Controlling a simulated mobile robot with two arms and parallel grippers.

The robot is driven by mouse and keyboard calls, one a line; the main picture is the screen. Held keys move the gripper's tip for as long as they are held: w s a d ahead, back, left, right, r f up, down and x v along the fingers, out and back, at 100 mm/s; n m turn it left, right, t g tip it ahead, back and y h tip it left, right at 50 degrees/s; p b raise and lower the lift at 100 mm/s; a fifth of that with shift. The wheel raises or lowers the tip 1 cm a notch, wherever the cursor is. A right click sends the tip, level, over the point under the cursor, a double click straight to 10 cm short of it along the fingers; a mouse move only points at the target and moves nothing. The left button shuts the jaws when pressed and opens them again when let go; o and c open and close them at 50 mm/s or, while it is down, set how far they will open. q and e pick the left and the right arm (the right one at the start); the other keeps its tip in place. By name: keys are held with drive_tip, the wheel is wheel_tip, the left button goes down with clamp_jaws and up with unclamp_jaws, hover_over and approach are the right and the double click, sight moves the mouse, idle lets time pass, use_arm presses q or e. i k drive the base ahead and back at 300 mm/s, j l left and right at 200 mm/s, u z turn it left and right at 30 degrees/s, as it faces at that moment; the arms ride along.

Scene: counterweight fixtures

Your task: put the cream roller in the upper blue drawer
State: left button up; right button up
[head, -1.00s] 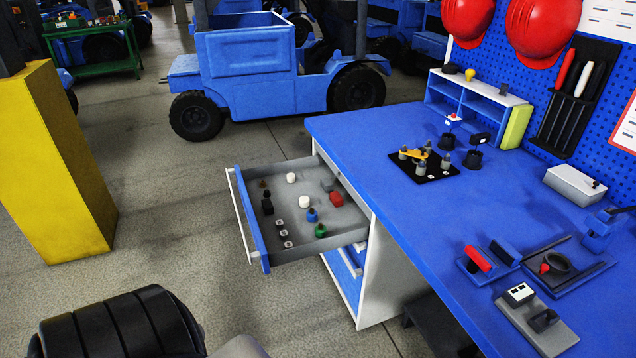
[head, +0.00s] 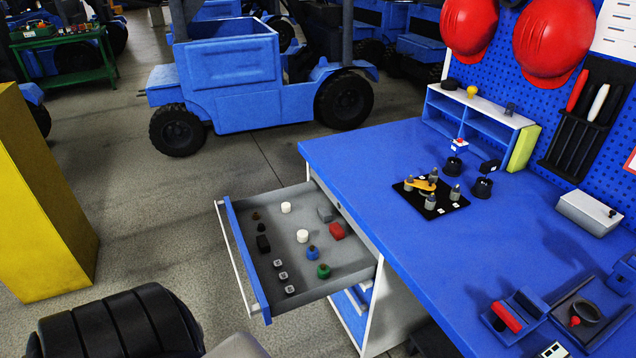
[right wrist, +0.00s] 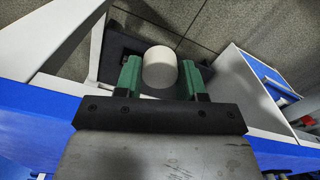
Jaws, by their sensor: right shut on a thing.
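The cream roller (right wrist: 160,68) is a short pale cylinder in the right wrist view. My right gripper (right wrist: 161,76) is shut on it, with a green finger on each side. The upper blue drawer (head: 246,255) is pulled out at the left side of the blue workbench in the head view. My right gripper and the roller do not show in the head view. My left gripper is in neither view.
The workbench top (head: 380,230) carries a black plate (head: 430,198) with grey posts and a yellow part, a small shelf (head: 470,118) and a grey box (head: 588,212). A lower blue drawer (head: 347,312) is beneath. A yellow pillar (head: 40,210) stands left.

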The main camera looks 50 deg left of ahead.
sight(295, 225)
drive_tip(key=i+j+z, duration=0.1)
drive_tip(key=j, duration=0.55)
drive_tip(key=i+j+z, duration=0.1)
drive_tip(key=j, duration=0.55)
drive_tip(key=i+j+z, duration=0.1)
drive_tip(key=j, duration=0.55)
drive_tip(key=i+j, duration=0.1)
drive_tip(key=j, duration=0.55)
drive_tip(key=z, duration=0.05)
